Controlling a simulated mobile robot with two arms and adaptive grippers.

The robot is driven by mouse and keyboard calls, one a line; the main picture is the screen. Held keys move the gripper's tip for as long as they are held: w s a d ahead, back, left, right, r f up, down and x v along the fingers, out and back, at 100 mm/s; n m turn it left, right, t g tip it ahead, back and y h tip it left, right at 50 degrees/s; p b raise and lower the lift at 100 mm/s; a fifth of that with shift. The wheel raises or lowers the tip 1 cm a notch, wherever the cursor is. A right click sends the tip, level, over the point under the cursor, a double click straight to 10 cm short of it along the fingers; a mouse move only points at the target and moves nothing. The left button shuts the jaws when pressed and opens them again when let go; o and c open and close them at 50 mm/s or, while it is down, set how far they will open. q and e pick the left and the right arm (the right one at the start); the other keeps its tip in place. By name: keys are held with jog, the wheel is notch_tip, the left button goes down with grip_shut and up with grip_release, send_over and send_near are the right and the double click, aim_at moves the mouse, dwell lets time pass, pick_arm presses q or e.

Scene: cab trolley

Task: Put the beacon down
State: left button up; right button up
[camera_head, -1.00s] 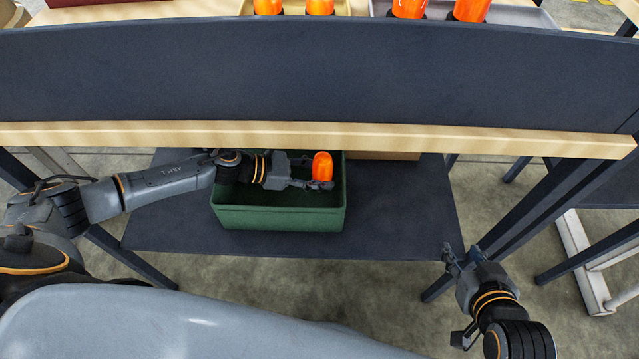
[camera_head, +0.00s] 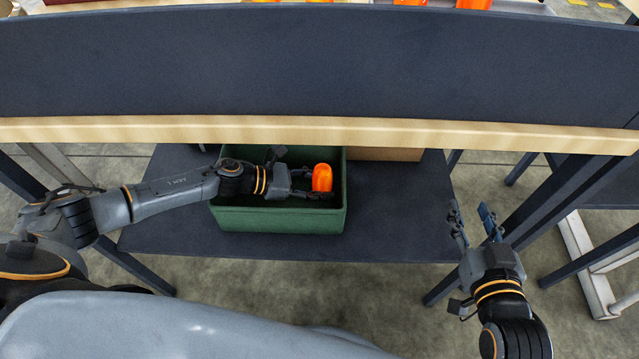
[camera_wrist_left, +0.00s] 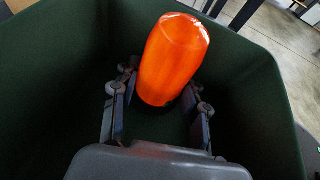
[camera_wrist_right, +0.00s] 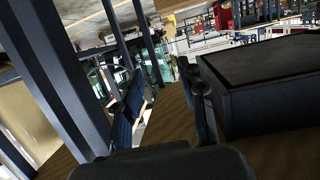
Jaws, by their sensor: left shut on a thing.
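The orange beacon (camera_head: 322,178) with a dark base is upright, down inside the green crate (camera_head: 280,222). My left gripper (camera_head: 312,190) is shut on the beacon near its base, within the crate walls. In the left wrist view the beacon (camera_wrist_left: 174,60) stands between the two fingers (camera_wrist_left: 158,105), with the crate's dark green walls (camera_wrist_left: 50,70) around it. Whether its base touches the crate floor is hidden. My right gripper (camera_head: 476,228) is open and empty, to the right of the lower shelf.
The crate sits on the dark lower shelf (camera_head: 400,220). More orange beacons (camera_head: 473,4) show at the top. Shelf space right of the crate is clear.

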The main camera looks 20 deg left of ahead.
pick_arm(q)
jog(key=shift+f+b, duration=0.5)
pick_arm(e)
jog(key=shift+w+a+r+t+y, duration=0.2)
jog(key=shift+r+t, duration=0.3)
jog(key=shift+r, duration=0.25)
jog(key=shift+w+a+r+t+y, duration=0.15)
jog(key=shift+r+t, duration=0.35)
jog(key=shift+r, duration=0.25)
jog(key=shift+w+a+r+t+y, duration=0.1)
jog(key=shift+w+a+r+t, duration=0.1)
jog(key=shift+r+t, duration=0.45)
jog(key=shift+r, duration=0.3)
pick_arm(q)
jog(key=o, duration=1.3)
pick_arm(e)
jog(key=shift+f, duration=0.15)
